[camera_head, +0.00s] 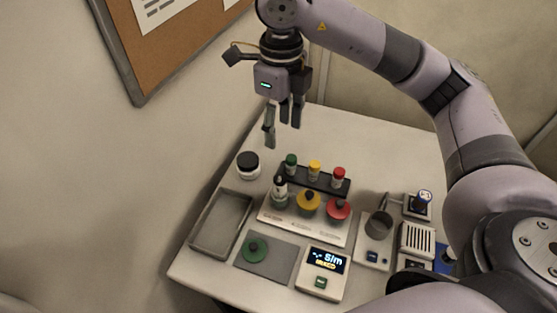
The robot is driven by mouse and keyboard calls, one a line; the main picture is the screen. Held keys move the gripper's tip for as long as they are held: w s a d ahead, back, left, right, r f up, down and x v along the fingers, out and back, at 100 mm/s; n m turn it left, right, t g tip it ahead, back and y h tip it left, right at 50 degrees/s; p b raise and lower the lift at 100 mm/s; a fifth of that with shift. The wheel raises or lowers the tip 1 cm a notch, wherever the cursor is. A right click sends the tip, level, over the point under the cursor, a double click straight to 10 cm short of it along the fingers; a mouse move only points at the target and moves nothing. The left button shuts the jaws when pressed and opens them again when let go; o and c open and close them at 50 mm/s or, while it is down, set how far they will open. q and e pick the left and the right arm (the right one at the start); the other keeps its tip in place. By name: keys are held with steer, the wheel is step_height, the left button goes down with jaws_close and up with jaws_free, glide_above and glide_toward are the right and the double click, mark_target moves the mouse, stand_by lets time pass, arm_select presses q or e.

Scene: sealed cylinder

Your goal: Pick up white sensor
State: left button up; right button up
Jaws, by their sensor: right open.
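I cannot tell for sure which thing is the white sensor. A small upright piece, white above and dark below (280,187), stands at the left end of the white tray-like base (300,226), and it may be the sensor. My right gripper (284,132) is open and empty, fingers pointing down, above the far left part of the table and apart from everything on it. My left gripper is out of view.
Yellow (308,204) and red (339,210) knobbed lids sit on the base, before a rack (322,182) of green-, yellow- and red-capped vials. A black-lidded jar (248,166), empty grey tray (220,222), green lid (255,251), display box (324,271) and grilled white box (417,240) surround them.

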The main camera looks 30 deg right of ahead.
step_height(320, 180, down, 2)
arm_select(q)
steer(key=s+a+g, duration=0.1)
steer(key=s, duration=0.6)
arm_select(e)
steer(key=p, duration=0.2)
glide_above(280, 178)
step_height(280, 178, down, 8)
steer(key=shift+s+f, duration=0.15)
steer(key=shift+f, duration=1)
step_height(280, 178, down, 4)
steer(key=shift+r+p, duration=0.2)
steer(key=shift+p, duration=1.05)
steer(key=shift+f, duration=0.55)
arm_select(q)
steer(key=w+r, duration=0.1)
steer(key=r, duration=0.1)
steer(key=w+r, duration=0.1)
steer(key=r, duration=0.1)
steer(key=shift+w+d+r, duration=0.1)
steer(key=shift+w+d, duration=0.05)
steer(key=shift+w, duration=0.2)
